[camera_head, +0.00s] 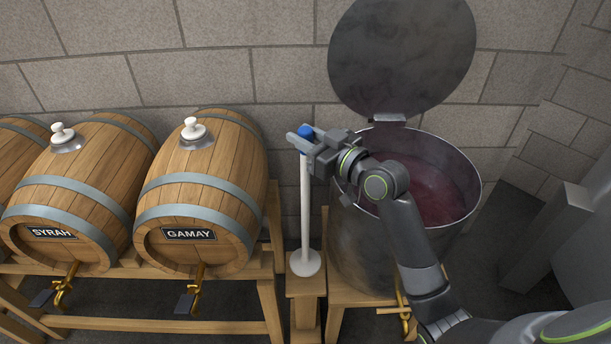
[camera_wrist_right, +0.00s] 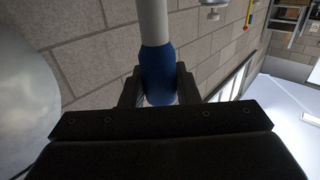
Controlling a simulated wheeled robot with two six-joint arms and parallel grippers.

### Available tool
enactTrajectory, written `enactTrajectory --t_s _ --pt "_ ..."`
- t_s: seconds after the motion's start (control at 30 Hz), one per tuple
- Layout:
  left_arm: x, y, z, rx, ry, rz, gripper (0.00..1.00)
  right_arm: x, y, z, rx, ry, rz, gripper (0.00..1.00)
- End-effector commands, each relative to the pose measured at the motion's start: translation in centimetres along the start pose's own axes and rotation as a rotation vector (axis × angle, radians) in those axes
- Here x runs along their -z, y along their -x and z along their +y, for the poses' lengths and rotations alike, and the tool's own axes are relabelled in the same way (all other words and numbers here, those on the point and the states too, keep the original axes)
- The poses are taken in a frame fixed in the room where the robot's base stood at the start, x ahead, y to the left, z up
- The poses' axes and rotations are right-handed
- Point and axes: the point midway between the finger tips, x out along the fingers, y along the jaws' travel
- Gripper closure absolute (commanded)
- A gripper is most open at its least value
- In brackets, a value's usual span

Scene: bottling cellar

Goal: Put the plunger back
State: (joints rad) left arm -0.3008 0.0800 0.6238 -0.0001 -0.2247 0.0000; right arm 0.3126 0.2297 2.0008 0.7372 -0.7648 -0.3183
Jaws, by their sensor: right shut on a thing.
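The plunger (camera_head: 306,215) is a white rod with a blue grip at the top and a white disc at the bottom. It is upright between the Gamay barrel and the steel vat (camera_head: 372,250). Its disc shows over a narrow wooden stand (camera_head: 307,286); I cannot tell whether it touches. My right gripper (camera_head: 304,138) is shut on the blue grip. The right wrist view shows the blue grip (camera_wrist_right: 158,75) between the two fingers, with the white rod beyond it. My left gripper is not in view.
The vat is open, holds dark red liquid, and its round lid (camera_head: 402,55) is raised against the wall. Barrels labelled Syrah (camera_head: 90,185) and Gamay (camera_head: 205,185) lie on a wooden rack (camera_head: 150,328) at left. A grey post (camera_head: 545,240) stands at right.

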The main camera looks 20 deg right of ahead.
Motion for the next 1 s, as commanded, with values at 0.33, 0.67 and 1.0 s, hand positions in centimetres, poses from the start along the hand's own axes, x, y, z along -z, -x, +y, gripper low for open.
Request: enactTrajectory --t_s 0.33,0.67,1.0 --pt "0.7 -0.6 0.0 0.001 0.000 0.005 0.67 -4.7 0.0 0.0 -0.001 -0.001 0.002 0.97" --pt "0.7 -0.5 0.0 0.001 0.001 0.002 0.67 -5.2 0.0 0.0 -0.001 0.001 0.004 0.97" --pt "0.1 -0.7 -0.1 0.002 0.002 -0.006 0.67 -5.6 0.0 0.0 -0.001 0.001 0.000 0.50"
